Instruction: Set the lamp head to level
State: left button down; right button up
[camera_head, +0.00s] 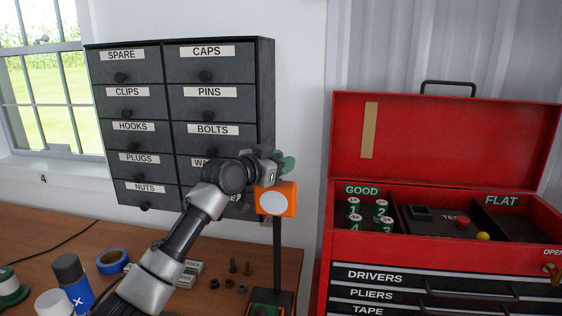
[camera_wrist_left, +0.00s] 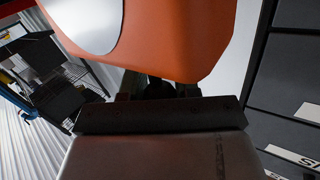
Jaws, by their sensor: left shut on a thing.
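The lamp has an orange head (camera_head: 289,206) with a pale round face, on a thin dark post (camera_head: 278,252) that rises from a dark base on the bench. My left gripper (camera_head: 273,168) is shut at the top of the lamp head; its fingertips are mostly hidden. In the left wrist view the orange head (camera_wrist_left: 185,40) and its pale disc (camera_wrist_left: 85,22) fill the top, close to the gripper (camera_wrist_left: 158,100). The head looks roughly level in the head view, but its exact tilt is hard to tell. My right gripper is not in view.
A grey labelled drawer cabinet (camera_head: 168,100) hangs behind my left arm. An open red toolbox (camera_head: 440,140) stands on the right. The wooden bench (camera_head: 60,230) holds a blue tape roll (camera_head: 112,261), a blue bottle (camera_head: 72,280), small boxes and loose hardware.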

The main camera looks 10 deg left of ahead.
pick_arm(q)
jog(key=shift+w+f, duration=0.1)
jog(key=shift+f, duration=0.45)
jog(key=c, duration=1)
grip_release()
jog(key=shift+w+a, duration=0.1)
jog(key=shift+o, duration=0.9)
jog(key=shift+w+f, duration=0.1)
jog(key=shift+w, duration=0.25)
jog(key=b+v, duration=0.4)
jog(key=v, duration=0.7)
